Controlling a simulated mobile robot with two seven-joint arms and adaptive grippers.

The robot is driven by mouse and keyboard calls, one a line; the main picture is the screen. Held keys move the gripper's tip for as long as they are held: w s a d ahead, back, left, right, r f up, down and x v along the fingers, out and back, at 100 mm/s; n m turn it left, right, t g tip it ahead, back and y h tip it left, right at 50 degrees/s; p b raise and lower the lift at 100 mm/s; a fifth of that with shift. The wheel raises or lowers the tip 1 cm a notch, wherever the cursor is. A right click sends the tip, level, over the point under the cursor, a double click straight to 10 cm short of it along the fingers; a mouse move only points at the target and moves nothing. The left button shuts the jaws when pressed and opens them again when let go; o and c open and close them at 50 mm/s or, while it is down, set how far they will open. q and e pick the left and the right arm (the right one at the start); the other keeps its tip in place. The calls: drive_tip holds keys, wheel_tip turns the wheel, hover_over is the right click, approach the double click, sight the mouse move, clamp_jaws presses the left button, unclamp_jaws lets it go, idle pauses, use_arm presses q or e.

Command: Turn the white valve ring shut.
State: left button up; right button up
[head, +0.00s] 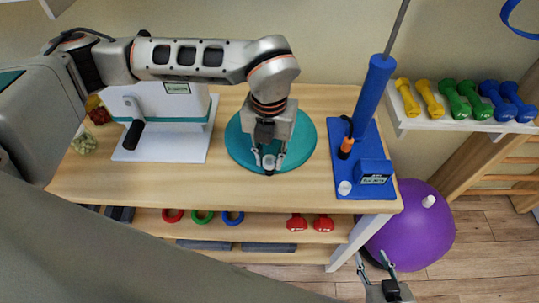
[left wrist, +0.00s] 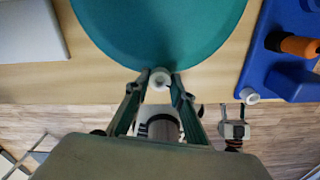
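The white valve ring (left wrist: 158,79) sits at the near edge of a round teal cushion (head: 240,146). It also shows as a small white spot in the head view (head: 269,160). My left gripper (head: 269,158) reaches down over the cushion's near side. In the left wrist view its two fingertips (left wrist: 160,82) lie against opposite sides of the ring, closed on it. The ring's marking or turn angle is too small to read. My right gripper (head: 372,256) is open and empty, low in front of the table's right end.
A blue pump (head: 368,140) with a white knob stands right of the cushion. A white device (head: 165,125) stands left. Below are a shelf with coloured rings and red dumbbells (head: 297,222). A purple ball (head: 415,235) is on the floor at right.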

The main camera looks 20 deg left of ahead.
sight(270, 163)
use_arm(q)
drive_tip(key=shift+m, duration=0.3)
drive_tip(key=shift+m+b, duration=0.35)
drive_tip(key=shift+m, duration=2.45)
drive_tip(key=o, duration=1.1)
drive_tip(key=shift+c, duration=0.2)
drive_tip(key=shift+r, duration=0.15)
wheel_tip(270, 163, up, 12)
